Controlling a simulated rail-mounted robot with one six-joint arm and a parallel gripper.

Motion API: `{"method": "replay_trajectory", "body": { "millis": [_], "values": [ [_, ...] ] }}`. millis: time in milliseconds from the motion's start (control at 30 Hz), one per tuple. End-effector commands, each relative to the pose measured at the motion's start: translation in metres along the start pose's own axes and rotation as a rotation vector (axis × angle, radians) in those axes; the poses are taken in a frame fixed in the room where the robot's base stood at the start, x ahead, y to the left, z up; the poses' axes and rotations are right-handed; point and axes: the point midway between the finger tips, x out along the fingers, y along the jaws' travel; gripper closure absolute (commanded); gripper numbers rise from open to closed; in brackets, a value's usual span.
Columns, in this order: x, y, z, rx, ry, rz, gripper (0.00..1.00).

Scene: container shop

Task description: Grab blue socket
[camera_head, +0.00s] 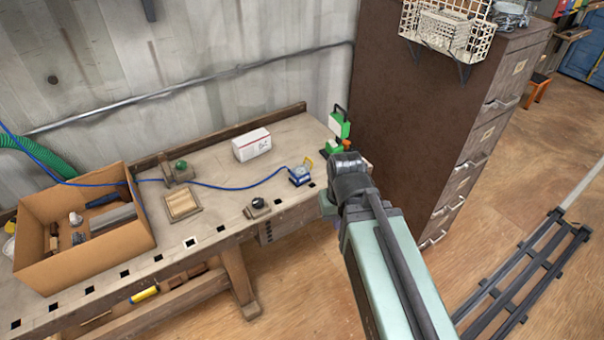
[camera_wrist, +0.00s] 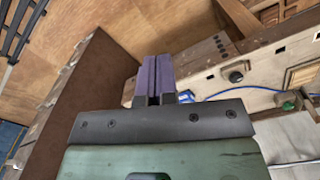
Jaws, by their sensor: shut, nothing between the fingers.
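The blue socket (camera_head: 300,174) sits on the workbench near its right end, with a blue cable (camera_head: 225,187) running from it to the left and a small yellow part at its side. In the wrist view the cable (camera_wrist: 232,93) runs toward my gripper (camera_wrist: 158,62), whose two purple-grey fingers are together and empty. In the head view my arm stands to the right of the socket, beyond the bench's end. The fingertips cannot be made out there.
The wooden bench (camera_head: 222,158) holds a cardboard box (camera_head: 82,258) of tools, a white box (camera_head: 252,145), a wooden tray (camera_head: 182,204), a dark knob (camera_head: 258,203) and a green button (camera_head: 181,165). A green device (camera_head: 339,126) stands behind my arm. A brown cabinet (camera_head: 415,110) rises at right.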

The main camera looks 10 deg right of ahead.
Motion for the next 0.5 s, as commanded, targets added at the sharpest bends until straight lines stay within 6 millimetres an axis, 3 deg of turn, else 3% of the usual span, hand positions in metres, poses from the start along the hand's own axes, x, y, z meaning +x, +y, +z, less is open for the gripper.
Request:
{"method": "replay_trajectory", "body": {
  "millis": [267,500],
  "values": [
    [0.0,0.0,0.0,0.0,0.0,0.0,0.98],
    [0.0,0.0,0.0,0.0,0.0,0.0,0.62]
  ]
}}
